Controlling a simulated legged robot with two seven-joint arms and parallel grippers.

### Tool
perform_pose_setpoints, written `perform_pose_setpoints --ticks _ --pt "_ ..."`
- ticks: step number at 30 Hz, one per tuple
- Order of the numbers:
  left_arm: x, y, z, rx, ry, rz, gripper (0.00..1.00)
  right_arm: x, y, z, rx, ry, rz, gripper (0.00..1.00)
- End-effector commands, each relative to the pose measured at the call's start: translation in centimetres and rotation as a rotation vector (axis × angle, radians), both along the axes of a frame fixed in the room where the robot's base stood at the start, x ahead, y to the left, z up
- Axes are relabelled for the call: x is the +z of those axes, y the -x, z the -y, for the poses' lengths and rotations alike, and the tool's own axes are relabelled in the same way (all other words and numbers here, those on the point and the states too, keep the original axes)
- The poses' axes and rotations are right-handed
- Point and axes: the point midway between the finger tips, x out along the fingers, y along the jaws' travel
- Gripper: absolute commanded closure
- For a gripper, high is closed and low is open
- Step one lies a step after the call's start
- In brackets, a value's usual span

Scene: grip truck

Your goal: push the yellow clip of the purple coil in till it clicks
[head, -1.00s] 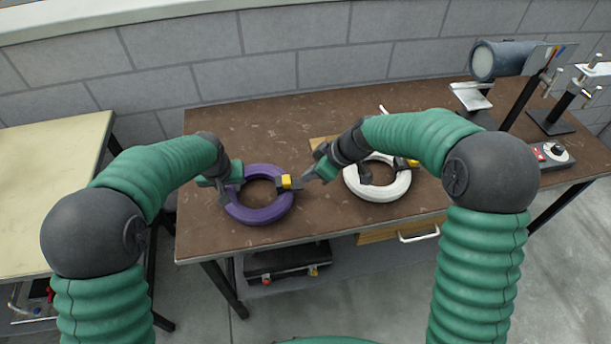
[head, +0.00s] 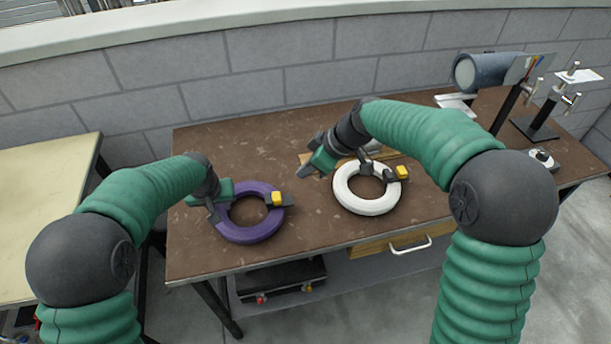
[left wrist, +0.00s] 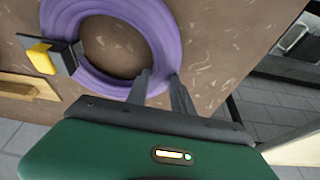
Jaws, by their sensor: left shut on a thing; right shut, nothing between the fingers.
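The purple coil (head: 250,233) lies flat on the brown table. Its yellow clip (head: 277,198) sits in a dark block on the coil's right side; whether it is fully in I cannot tell. The clip also shows in the left wrist view (left wrist: 41,58). My left gripper (head: 214,208) is shut on the purple coil at its left side; in the left wrist view its fingers (left wrist: 160,88) straddle the ring. My right gripper (head: 303,171) is shut and empty, behind and right of the yellow clip, apart from it.
A white coil (head: 372,207) with its own yellow clip lies to the right, close to my right gripper. A blue-grey cylinder (head: 482,72) on a stand and a control box (head: 542,158) are further right. The table's front left is clear.

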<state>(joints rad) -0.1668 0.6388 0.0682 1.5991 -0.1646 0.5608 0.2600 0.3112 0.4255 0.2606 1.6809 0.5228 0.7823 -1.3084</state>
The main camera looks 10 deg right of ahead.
Motion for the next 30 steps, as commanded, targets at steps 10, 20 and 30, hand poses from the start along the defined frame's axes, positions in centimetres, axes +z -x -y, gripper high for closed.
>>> perform_pose_setpoints --ticks 10,20,30 --pt "-0.27 0.21 0.07 -0.001 0.000 -0.007 0.56 0.05 0.01 0.00 0.001 -0.001 -0.001 1.00" --pt "-0.20 0.19 -0.02 -0.001 -0.002 -0.005 0.43 0.07 0.05 0.00 0.000 0.000 0.000 1.00" --pt "-0.05 0.10 -0.01 0.000 0.000 -0.002 0.35 0.09 0.04 0.00 0.000 0.000 0.000 1.00"
